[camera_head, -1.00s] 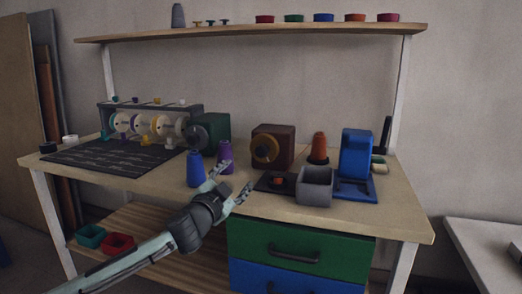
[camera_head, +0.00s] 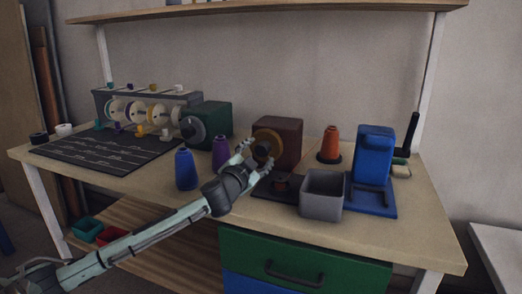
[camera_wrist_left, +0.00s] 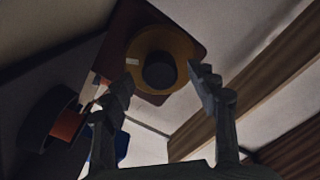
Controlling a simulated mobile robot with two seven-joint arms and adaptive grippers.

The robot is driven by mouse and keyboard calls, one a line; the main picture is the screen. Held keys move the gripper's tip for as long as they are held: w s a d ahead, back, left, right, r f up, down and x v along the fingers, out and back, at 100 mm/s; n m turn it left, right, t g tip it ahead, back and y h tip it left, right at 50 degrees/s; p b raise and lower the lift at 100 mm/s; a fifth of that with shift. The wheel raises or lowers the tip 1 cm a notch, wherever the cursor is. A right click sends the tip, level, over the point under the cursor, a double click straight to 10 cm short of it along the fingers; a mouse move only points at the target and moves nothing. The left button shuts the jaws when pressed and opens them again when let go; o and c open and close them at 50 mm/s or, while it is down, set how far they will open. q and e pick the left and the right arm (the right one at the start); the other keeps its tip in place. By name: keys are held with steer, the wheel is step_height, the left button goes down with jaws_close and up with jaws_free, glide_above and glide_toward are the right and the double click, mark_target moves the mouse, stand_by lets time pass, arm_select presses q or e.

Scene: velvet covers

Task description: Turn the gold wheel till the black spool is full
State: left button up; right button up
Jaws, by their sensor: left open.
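The gold wheel (camera_head: 265,136) is a ring with a dark hub on the front of a brown box (camera_head: 291,142). It also shows in the left wrist view (camera_wrist_left: 178,41), beyond my fingertips. My left gripper (camera_head: 253,157) is open and empty, just in front of the wheel, with its fingers spread towards the hub. In the left wrist view its fingertips (camera_wrist_left: 160,78) stand either side below the hub; I cannot tell if they touch.
A grey bin (camera_head: 322,198), a blue machine (camera_head: 373,155) and an orange cone (camera_head: 330,142) stand to the right. A blue cone (camera_head: 185,170) and a purple cone (camera_head: 220,153) stand close left of my gripper. A dark green box (camera_head: 212,122) and a spool rack (camera_head: 150,97) are behind.

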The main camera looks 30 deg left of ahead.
arm_select(q)
steer(key=shift+x, duration=0.9)
arm_select(e)
steer(key=shift+s+d+f, duration=0.1)
steer(key=shift+s+f, duration=0.1)
steer(key=shift+f, duration=0.2)
arm_select(q)
steer(key=shift+c, duration=0.6)
steer(key=c, duration=1)
steer(key=shift+c, duration=0.2)
